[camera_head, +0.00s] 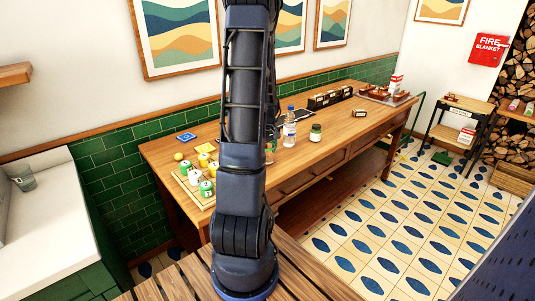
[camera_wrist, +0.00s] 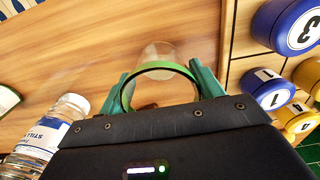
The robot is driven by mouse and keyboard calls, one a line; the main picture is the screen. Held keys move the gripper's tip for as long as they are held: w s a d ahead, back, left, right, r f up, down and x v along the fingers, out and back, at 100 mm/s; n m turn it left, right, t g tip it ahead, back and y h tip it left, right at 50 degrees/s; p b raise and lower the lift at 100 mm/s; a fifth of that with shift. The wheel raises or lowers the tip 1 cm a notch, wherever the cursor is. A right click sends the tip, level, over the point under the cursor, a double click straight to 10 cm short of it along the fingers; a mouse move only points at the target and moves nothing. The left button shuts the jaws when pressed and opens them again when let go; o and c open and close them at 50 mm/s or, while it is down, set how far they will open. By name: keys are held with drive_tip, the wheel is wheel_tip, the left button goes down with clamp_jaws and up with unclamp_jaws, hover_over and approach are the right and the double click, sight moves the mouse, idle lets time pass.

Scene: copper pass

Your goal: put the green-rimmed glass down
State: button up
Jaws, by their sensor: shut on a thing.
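The green-rimmed glass is clear, with a bright green rim (camera_wrist: 162,67). In the wrist view it sits between the two teal fingers of my gripper (camera_wrist: 163,84), which is shut on it. The glass's clear body extends away from the camera, over the wooden table (camera_wrist: 90,40). I cannot tell whether its base touches the table. In the head view my arm hides most of the gripper and glass.
In the wrist view, numbered blue and yellow canisters (camera_wrist: 270,88) stand close right on a gridded board, and a water bottle (camera_wrist: 45,130) is close left. In the head view, a green-lidded jar (camera_head: 315,132) stands right of the bottle.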

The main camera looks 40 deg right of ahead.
drive_tip(key=shift+f, duration=0.55)
drive_tip(key=shift+f, duration=0.1)
drive_tip(key=o, duration=1.1)
wheel_tip(320, 180, up, 12)
drive_tip(key=w+a+r, duration=0.2)
drive_tip(key=a+r, duration=0.5)
drive_tip(key=a, duration=0.3)
drive_tip(key=s+a+r+t+h, duration=0.15)
drive_tip(key=a+r, duration=0.35)
drive_tip(key=a, duration=0.7)
drive_tip(key=s+a+r+t, duration=0.1)
drive_tip(key=s+a+r, duration=0.1)
drive_tip(key=s+a, duration=0.4)
drive_tip(key=s+a+r+t+y, duration=0.1)
drive_tip(key=s+a, duration=0.4)
drive_tip(key=a, duration=0.6)
drive_tip(key=shift+s+r+t, duration=0.35)
drive_tip(key=shift+r+t, duration=0.2)
drive_tip(key=shift+r, duration=0.15)
